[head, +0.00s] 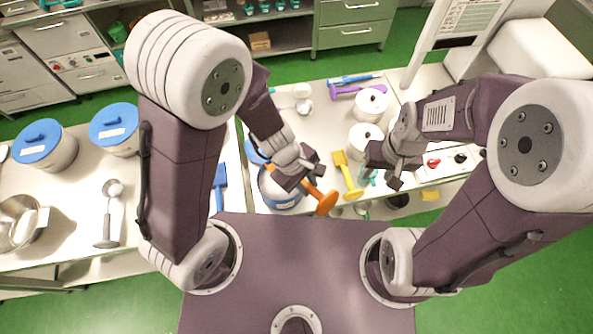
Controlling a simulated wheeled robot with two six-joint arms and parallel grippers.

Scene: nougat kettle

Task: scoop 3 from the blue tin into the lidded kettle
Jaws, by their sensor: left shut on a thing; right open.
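My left gripper (303,173) is shut on an orange tool (325,202), whose broad end points to the lower right. Below and beside it is a white round tin with a blue band (280,199), partly hidden by my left arm and gripper. A blue lid-like piece (254,152) shows behind my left arm. My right gripper (389,175) is open and empty over the right part of the table. I cannot tell which vessel is the lidded kettle, nor whether the tool holds anything.
A yellow tool (347,174) lies between the grippers. White pots (371,104) and a purple tool (352,89) are behind. Blue-lidded tubs (60,155), a ladle (109,214) and a steel bowl (18,222) stand left. A red knob (433,162) is at right.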

